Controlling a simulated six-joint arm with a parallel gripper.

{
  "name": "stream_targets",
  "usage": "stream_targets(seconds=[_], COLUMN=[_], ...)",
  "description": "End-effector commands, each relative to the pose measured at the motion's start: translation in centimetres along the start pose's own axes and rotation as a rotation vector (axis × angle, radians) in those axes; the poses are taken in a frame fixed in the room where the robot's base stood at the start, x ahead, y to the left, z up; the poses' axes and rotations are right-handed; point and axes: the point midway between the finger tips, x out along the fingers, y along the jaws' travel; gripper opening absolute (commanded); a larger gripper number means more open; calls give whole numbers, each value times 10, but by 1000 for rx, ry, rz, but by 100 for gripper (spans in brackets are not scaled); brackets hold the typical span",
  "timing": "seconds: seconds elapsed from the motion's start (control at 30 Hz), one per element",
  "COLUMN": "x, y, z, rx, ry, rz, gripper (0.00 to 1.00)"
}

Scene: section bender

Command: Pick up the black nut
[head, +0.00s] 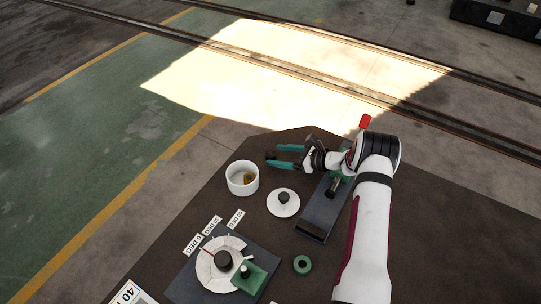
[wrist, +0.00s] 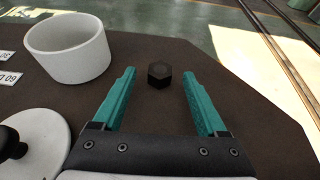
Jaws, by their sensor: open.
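The black nut (wrist: 159,75) is a small dark hexagonal piece on the brown table top. In the wrist view it appears between the teal fingertips of my gripper (wrist: 159,72), with a clear gap on both sides. In the head view the nut (head: 270,155) shows as a small dark spot at the tips of my gripper (head: 276,156), near the table's far edge. My gripper is open and empty. I cannot tell whether the fingertips are at the nut's height or above it.
A white cup (head: 242,190) with a brass-coloured piece inside stands close to my gripper; it also shows in the wrist view (wrist: 68,62). A white disc with a black knob (head: 284,210), a green ring (head: 302,265) and a dial fixture (head: 188,284) lie nearer.

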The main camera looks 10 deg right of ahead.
Motion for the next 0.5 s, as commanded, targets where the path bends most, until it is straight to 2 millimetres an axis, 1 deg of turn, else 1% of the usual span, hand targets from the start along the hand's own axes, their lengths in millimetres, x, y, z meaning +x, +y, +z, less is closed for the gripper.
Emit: stream_targets(seconds=[0.03, 0.1, 0.3, 0.33, 0.47, 0.5], x=[9, 15, 17, 17, 17, 17], y=[1, 0, 0, 0, 0, 0], z=[0, 1, 1, 1, 1, 1], rx=[-1, -2, -1, -1, -1, -1], ry=[-1, 0, 0, 0, 0, 0], rz=[2, 1, 0, 0, 0, 0], gripper=[75, 75, 75, 73, 50, 43])
